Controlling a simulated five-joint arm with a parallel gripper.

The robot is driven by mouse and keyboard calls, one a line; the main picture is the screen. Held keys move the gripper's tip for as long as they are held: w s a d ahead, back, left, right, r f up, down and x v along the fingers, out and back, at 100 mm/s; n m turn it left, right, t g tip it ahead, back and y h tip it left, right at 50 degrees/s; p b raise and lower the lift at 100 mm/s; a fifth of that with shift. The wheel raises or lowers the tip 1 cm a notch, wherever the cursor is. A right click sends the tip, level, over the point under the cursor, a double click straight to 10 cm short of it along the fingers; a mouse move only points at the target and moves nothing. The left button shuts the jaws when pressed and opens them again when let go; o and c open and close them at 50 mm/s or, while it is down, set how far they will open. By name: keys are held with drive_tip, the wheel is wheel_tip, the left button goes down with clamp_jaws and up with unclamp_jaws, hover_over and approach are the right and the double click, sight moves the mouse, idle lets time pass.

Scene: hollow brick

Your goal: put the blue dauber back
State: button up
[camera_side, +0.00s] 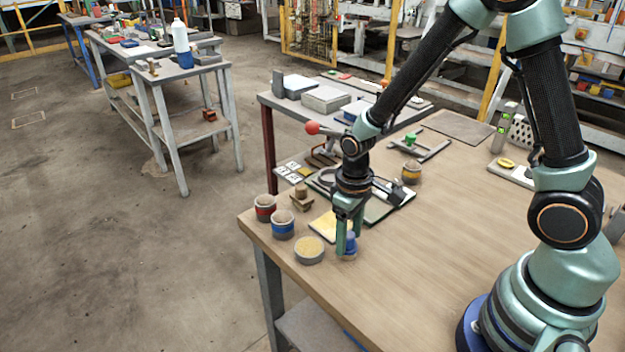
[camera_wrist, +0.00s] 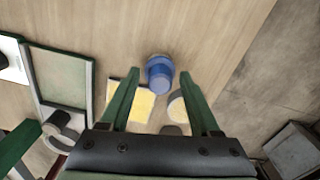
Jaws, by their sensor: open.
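The blue dauber (camera_side: 350,243) is on the wooden table near its front left edge, partly hidden behind a finger of my gripper (camera_side: 348,238). In the wrist view the dauber (camera_wrist: 159,72) shows between and just beyond the fingertips of my gripper (camera_wrist: 160,76), with a gap on each side. My gripper is open, points down and holds nothing. A pot with a blue band (camera_side: 283,224) stands to the left of the dauber, near the table edge. A pot with a red band (camera_side: 264,208) stands behind it, and a yellow-banded pot (camera_side: 411,173) stands farther back.
A round yellow-topped tin (camera_side: 309,250) is close to the left of the dauber. A yellow pad (camera_side: 325,226) lies behind it. A small wooden piece (camera_side: 302,198) and a dark-framed tray (camera_side: 385,208) are farther back. The table's front right is clear.

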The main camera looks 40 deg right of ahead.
drive_tip(key=shift+r, duration=0.1)
wheel_tip(320, 180, up, 11)
wheel_tip(320, 180, up, 11)
drive_tip(key=m+t, duration=0.2)
drive_tip(key=t, duration=0.4)
hover_over(349, 234)
drive_tip(key=s+d, duration=0.4)
drive_tip(key=s, duration=0.1)
drive_tip(key=shift+s+a+r, duration=0.15)
drive_tip(key=shift+a+r, duration=0.05)
